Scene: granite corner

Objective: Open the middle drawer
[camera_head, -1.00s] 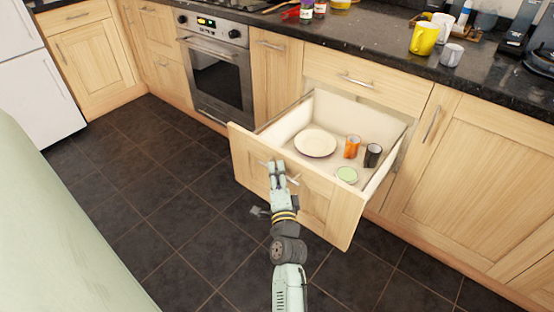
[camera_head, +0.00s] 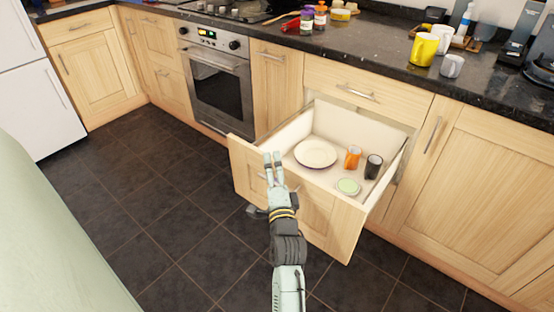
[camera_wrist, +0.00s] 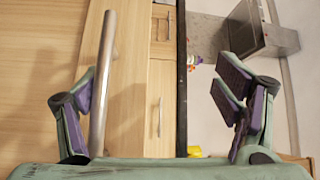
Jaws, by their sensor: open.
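The open drawer's light wooden front (camera_head: 310,212) sits below a shut top drawer (camera_head: 370,88). It is pulled well out from the cabinet. Inside are a white plate (camera_head: 316,153), an orange cup (camera_head: 353,158), a dark cup (camera_head: 373,166) and a small green-topped round thing (camera_head: 348,187). My gripper (camera_head: 272,156) is at the top edge of the drawer front, left of its middle, fingers pointing up in the head view. In the wrist view, my gripper (camera_wrist: 160,100) is open. A metal bar handle (camera_wrist: 104,75) shows between its fingers, close to the left one.
An oven (camera_head: 217,78) stands left of the drawer. The dark counter (camera_head: 400,60) carries a yellow mug (camera_head: 424,48), a grey cup (camera_head: 452,66) and several bottles. Dark tiled floor (camera_head: 180,200) is free left of the drawer. A white fridge (camera_head: 35,105) is at far left.

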